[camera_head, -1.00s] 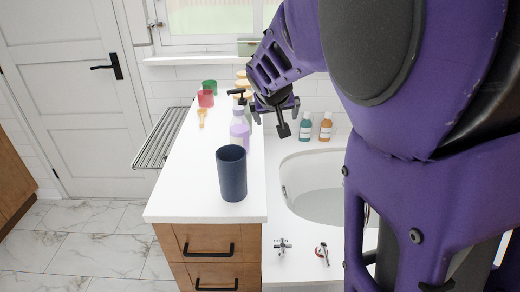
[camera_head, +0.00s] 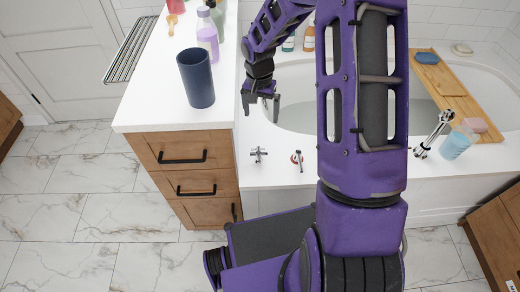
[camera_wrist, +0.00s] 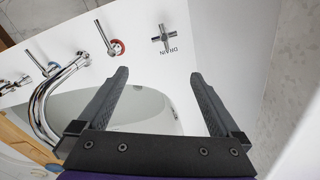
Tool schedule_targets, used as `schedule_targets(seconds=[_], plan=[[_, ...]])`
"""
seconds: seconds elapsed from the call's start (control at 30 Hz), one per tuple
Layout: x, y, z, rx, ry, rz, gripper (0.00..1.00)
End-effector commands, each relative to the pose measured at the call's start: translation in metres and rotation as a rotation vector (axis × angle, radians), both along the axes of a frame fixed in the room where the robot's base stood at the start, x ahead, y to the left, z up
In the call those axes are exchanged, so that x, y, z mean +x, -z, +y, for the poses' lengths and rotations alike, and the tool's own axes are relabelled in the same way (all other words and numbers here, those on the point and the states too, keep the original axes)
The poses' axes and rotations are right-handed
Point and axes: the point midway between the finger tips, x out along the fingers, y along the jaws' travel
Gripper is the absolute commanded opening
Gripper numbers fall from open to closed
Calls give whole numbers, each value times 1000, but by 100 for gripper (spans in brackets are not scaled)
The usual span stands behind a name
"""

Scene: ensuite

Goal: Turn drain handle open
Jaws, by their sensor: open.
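The drain handle (camera_head: 258,154) is a small chrome cross on the white tub deck, beside the wooden cabinet. In the wrist view the drain handle (camera_wrist: 165,39) lies just beyond the fingertips, between their lines, with the word DRAIN upside down beside it. My gripper (camera_head: 261,106) is open and empty, pointing down over the near left end of the tub. In the wrist view both fingers of my gripper (camera_wrist: 158,75) are spread wide and apart from the handle.
A red-ringed lever (camera_wrist: 115,47) stands left of the drain handle, then a chrome spout (camera_wrist: 45,105) and a blue-ringed lever (camera_wrist: 48,68). A dark blue cup (camera_head: 196,80) stands on the counter (camera_head: 150,100). A wooden tray (camera_head: 450,85) spans the tub.

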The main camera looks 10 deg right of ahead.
Motion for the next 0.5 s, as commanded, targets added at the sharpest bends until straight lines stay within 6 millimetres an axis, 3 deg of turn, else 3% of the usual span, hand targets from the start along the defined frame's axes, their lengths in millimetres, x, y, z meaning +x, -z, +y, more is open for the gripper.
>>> schedule_targets(seconds=[0.27,0.5], plan=[[-4,27,13,40,26,36,100],[-4,74,13,39,25,37,100]])
